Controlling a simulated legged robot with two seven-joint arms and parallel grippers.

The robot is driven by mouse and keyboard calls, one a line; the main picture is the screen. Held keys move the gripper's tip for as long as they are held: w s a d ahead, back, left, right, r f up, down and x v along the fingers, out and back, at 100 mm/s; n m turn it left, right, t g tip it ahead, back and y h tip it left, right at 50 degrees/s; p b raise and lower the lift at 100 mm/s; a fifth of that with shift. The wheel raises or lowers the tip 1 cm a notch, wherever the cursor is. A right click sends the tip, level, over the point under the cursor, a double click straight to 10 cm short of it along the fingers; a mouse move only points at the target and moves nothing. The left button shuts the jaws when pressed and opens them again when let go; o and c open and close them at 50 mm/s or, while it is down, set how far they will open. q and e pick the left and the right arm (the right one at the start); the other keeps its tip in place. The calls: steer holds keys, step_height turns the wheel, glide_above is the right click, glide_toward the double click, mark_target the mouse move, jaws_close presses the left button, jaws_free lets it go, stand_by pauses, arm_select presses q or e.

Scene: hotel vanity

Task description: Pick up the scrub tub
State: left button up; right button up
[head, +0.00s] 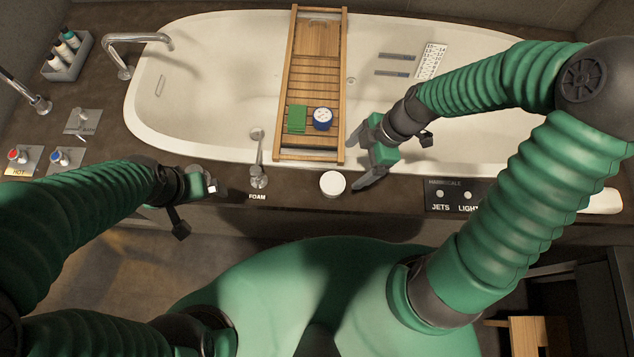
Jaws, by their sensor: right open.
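A round white tub (332,184) sits on the dark tub ledge, in front of the wooden bath tray. A small round blue tub with a pale, spotted top (322,118) sits on the tray next to a green cloth-like block. No readable label shows which one is the scrub tub. My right gripper (357,162) is open and empty, just right of the white tub and below the blue one, its fingers pointing left. It looks apart from both. My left gripper (212,186) is over the ledge at left, far from both; its jaw opening is unclear.
The wooden tray (311,155) spans the white bathtub (200,100). A foam spout (258,160) stands left of the white tub. The jets and light panel (455,196) lies to the right. A faucet (135,45) and bottle caddy (68,55) are at far left.

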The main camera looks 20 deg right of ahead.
steer(key=b, duration=0.2)
glide_toward(333, 182)
steer(key=b+x, duration=0.1)
steer(key=x, duration=0.2)
steer(key=a+b+x, duration=0.1)
steer(key=x, duration=0.3)
steer(key=shift+s+a, duration=0.2)
steer(key=f, duration=0.1)
steer(key=f+b, duration=0.1)
steer(key=f, duration=0.2)
steer(key=shift+w+d+b, duration=0.25)
steer(key=shift+w+b, duration=0.05)
steer(key=shift+b, duration=0.1)
steer(key=shift+d, duration=0.1)
steer(key=shift+a+r, duration=0.15)
steer(key=shift+a, duration=0.2)
steer(key=shift+c, duration=0.3)
steer(key=shift+a, duration=0.35)
steer(key=c, duration=0.5)
steer(key=shift+c, duration=1.1)
steer(key=shift+d, duration=0.4)
steer(key=c, duration=0.7)
arm_select(q)
steer(key=f, duration=0.2)
steer(key=d+f, duration=0.2)
steer(key=f, duration=0.1)
steer(key=shift+s+f, duration=0.15)
steer(key=shift+f, duration=0.15)
arm_select(e)
steer(key=shift+c, duration=0.4)
